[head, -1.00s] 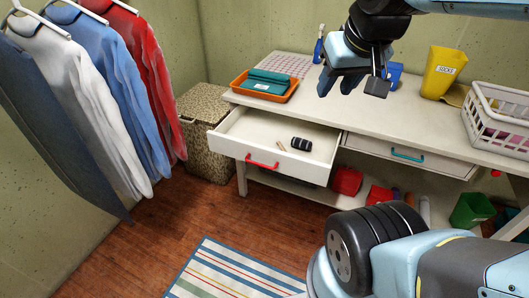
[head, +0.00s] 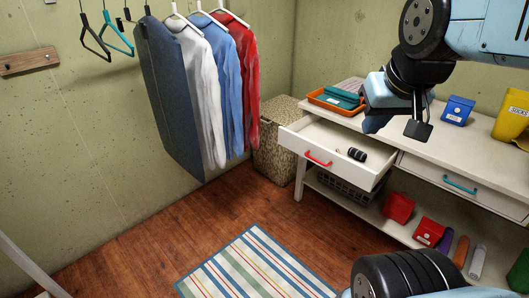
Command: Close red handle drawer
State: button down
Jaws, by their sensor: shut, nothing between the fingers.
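The drawer with the red handle (head: 318,159) is pulled open from the left side of the white table (head: 449,150). Its open drawer box (head: 318,136) holds a small dark roll-shaped item (head: 357,154) and a small pale item beside it. My gripper (head: 400,130) is in the air above the table, to the right of the open drawer and apart from the handle. It is shut and empty.
A drawer with a teal handle (head: 460,184) is shut on the right. An orange tray (head: 322,101), a blue box (head: 457,110) and a yellow socks bin (head: 513,116) stand on the table. A wicker hamper (head: 272,150) and hanging clothes (head: 215,90) are left. Red boxes (head: 398,207) sit below.

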aim_at(315, 138)
jog(key=u, duration=0.2)
jog(key=k, duration=0.65)
jog(key=u, duration=0.5)
jog(key=i, duration=1)
jog(key=z, duration=0.5)
jog(key=i, duration=0.7)
jog(key=z, duration=0.5)
jog(key=k, duration=0.55)
jog(key=z, duration=0.25)
jog(key=i, duration=0.55)
jog(key=u, duration=0.1)
